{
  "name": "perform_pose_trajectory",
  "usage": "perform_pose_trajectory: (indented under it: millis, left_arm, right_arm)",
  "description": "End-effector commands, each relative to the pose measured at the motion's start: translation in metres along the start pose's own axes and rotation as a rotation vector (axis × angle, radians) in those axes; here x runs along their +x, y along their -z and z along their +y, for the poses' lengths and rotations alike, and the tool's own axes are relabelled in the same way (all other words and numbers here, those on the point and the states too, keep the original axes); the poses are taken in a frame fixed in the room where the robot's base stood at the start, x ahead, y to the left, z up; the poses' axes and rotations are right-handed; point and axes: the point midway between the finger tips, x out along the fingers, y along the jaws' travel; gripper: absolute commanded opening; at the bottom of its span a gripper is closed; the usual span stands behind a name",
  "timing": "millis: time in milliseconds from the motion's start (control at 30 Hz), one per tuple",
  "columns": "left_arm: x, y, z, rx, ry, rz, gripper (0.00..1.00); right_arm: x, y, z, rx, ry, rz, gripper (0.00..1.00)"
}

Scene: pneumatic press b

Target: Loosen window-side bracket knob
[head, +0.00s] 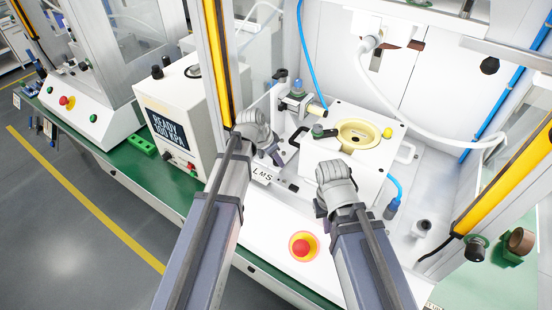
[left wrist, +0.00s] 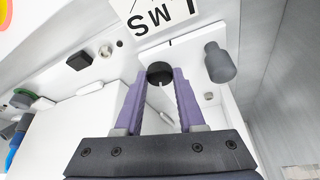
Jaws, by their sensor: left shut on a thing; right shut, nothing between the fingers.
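In the left wrist view, a round black knob (left wrist: 160,73) with a white mark sits between the purple fingertips of my left gripper (left wrist: 157,88). The gripper is shut on this knob, with a fingertip on each side. In the head view my left gripper (head: 278,157) reaches down beside the white LMS label (head: 262,175); the knob is hidden there behind the gripper. My right gripper (head: 336,172) is above the front of the white press fixture (head: 330,147). It is shut and empty, and its fingertips are mostly hidden by its wrist.
A grey cylindrical knob (left wrist: 219,62) stands close to the right finger in the left wrist view. A red emergency button (head: 303,246) is on the front panel. The pale yellow ring (head: 360,133), blue hose (head: 314,60) and yellow light post (head: 213,60) surround the work area.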

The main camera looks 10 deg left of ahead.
Motion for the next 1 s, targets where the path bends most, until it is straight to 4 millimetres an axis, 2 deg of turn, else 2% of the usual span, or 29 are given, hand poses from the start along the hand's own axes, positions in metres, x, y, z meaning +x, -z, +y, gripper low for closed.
perform_pose_trajectory:
  millis: [500, 933, 967, 1000]
  left_arm:
    - [0.0002, -0.0002, 0.0030, -0.342, 0.142, -0.002, 0.00]
    - [0.0003, 0.0000, 0.0029, -0.379, 0.156, -0.001, 0.00]
    - [0.0003, 0.0000, 0.0029, -0.379, 0.156, -0.001, 0.42]
    - [0.0003, 0.0000, 0.0028, -0.379, 0.156, -0.001, 0.46]
  right_arm:
    - [0.0001, 0.0000, 0.0000, 0.000, 0.000, 0.000, 0.00]
    - [0.0002, 0.0000, 0.0000, 0.000, 0.000, 0.000, 0.00]
    - [0.0002, 0.0000, 0.0000, 0.000, 0.000, 0.000, 0.00]
    - [0.0002, 0.0000, 0.0000, 0.000, 0.000, 0.000, 0.00]
